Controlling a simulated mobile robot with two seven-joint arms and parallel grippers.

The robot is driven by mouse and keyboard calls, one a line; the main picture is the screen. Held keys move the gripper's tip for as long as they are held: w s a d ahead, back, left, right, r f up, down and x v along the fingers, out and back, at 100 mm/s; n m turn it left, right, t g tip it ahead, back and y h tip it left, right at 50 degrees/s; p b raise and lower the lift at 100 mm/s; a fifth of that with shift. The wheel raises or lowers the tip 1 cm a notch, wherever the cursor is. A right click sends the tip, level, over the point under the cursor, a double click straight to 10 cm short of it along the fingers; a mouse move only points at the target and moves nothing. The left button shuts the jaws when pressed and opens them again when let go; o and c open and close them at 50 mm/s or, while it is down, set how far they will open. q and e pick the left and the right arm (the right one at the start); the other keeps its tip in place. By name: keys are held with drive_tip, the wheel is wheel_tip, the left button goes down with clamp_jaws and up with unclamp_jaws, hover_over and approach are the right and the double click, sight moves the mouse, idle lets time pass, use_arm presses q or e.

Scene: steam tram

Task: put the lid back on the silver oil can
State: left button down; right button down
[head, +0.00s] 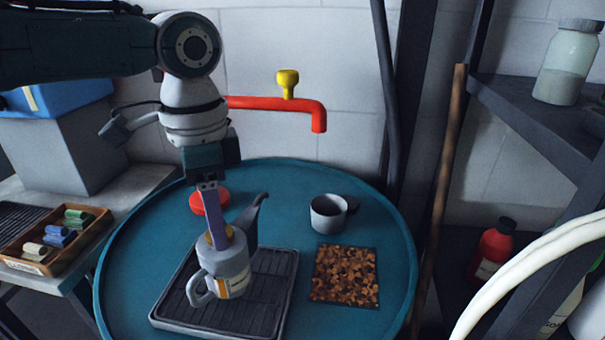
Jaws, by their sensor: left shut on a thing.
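The silver oil can (232,277) is grey, with a curved spout to the right and a handle at the front left. It stands upright on a dark ribbed drip tray (268,310) on a round teal table. My left gripper (219,236) points down at the can's top. It is shut on a small gold-coloured piece, which looks like the lid (226,232). The fingers hide much of this lid. I cannot tell whether it is seated on the can's opening or just above it. My right gripper is not in view.
The teal table (130,262) also bears a red round thing (222,197) behind my gripper, a grey cup (327,218) and a brown speckled mat (345,275). A red pipe with a yellow tap (288,82) juts above. The table's right side has free room.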

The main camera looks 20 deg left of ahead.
use_arm(q)
drive_tip(key=shift+f, duration=0.2)
drive_tip(key=shift+c, duration=1.4)
unclamp_jaws()
drive_tip(key=shift+o, duration=0.3)
drive_tip(key=shift+o, duration=1.1)
wheel_tip(320, 180, up, 6)
drive_tip(key=p, duration=0.7)
